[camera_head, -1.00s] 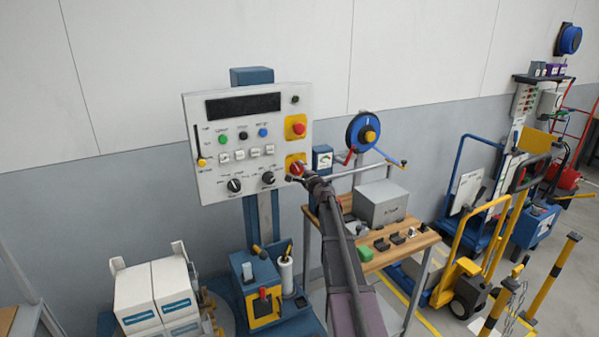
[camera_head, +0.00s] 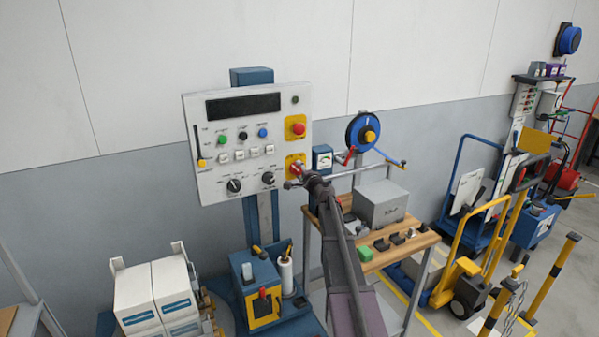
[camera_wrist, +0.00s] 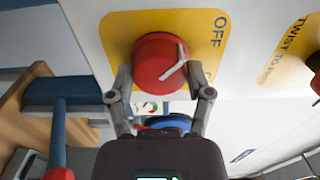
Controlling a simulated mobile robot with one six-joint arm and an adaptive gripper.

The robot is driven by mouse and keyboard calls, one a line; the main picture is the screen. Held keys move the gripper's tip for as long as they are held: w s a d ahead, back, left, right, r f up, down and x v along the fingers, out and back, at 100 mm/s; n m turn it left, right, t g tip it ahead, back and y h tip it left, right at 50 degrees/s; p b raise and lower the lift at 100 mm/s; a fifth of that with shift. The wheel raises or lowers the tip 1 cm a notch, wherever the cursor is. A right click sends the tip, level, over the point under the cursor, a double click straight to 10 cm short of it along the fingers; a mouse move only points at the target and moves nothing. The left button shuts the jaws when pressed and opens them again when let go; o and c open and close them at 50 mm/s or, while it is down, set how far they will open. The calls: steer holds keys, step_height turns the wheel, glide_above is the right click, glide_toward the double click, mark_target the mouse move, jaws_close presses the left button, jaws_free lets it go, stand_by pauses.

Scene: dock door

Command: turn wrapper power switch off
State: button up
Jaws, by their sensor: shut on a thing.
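The wrapper power switch is a red round knob (camera_wrist: 160,62) with a pale line across its face, on a yellow plate (camera_wrist: 118,30) marked OFF. The line slants on the knob in the wrist view. In the head view the knob (camera_head: 295,166) sits at the lower right of the white control panel (camera_head: 215,190). My gripper (camera_wrist: 158,78) is shut on the knob, with one finger on each side. In the head view my gripper (camera_head: 298,182) reaches the panel's right edge and partly covers the switch plate.
A red button (camera_head: 298,128) on its own yellow plate is just above the switch. A black dial (camera_head: 268,178) is close on the left. A wooden-topped table (camera_head: 400,255) with a grey box (camera_head: 380,205) stands right of the panel, under a crank with a blue wheel (camera_head: 358,120).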

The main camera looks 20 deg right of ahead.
steer(key=o, duration=1.1)
steer(key=shift+w+d, duration=0.1)
steer(key=shift+w, duration=0.05)
steer(key=shift+o, duration=0.2)
steer(key=shift+s, duration=0.2)
steer(key=s, duration=1.1)
steer(key=shift+s+d, duration=0.2)
steer(key=shift+s, duration=0.2)
steer(key=shift+a, duration=0.1)
